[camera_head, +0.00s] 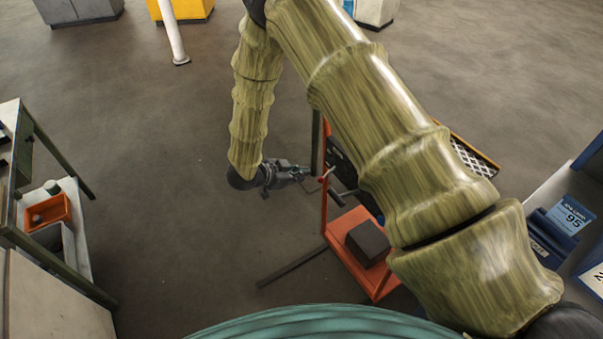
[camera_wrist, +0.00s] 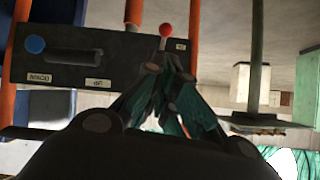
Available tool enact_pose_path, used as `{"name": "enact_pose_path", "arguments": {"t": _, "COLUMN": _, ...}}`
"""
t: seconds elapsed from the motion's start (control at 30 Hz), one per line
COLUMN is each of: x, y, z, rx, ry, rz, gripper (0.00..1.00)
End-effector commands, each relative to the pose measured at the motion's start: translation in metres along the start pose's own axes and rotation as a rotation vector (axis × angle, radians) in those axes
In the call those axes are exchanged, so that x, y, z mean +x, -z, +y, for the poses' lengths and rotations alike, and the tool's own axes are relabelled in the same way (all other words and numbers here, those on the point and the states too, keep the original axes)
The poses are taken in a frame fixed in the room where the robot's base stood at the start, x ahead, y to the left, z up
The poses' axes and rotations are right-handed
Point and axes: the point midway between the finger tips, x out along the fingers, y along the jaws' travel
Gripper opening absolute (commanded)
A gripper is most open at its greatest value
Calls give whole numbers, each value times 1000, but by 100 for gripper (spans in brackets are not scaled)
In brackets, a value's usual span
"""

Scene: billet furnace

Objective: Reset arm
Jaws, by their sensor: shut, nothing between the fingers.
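My gripper (camera_head: 302,172) is at the end of my bent arm, beside the orange-framed stand (camera_head: 324,200) in the head view. In the wrist view my gripper (camera_wrist: 170,65) has its fingers together, with nothing between them. Behind the fingertips is a dark control box (camera_wrist: 120,60) with a red-knobbed lever (camera_wrist: 166,30), a blue round button (camera_wrist: 35,44) and small labels. The fingertips overlap the box's right part in this view; I cannot tell whether they touch it. My arm hides much of the stand in the head view.
A workbench (camera_head: 42,150) with an orange bin (camera_head: 48,213) stands at the left. A dark block (camera_head: 368,243) sits on the stand's low shelf. A pale counter with blue signs (camera_head: 568,215) is at the right. The floor (camera_head: 170,130) between bench and stand is mostly clear.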

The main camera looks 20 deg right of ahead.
Motion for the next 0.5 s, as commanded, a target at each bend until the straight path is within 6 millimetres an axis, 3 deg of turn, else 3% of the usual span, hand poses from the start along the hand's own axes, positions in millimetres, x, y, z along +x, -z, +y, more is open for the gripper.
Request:
{"name": "enact_pose_path", "arguments": {"t": 0.33, "x": 1, "y": 0, "z": 1, "rx": -5, "ry": 3, "rz": -1, "gripper": 0}}
{"name": "enact_pose_path", "arguments": {"t": 0.5, "x": 15, "y": -9, "z": 15, "rx": -94, "ry": 58, "rz": -24, "gripper": 0}}
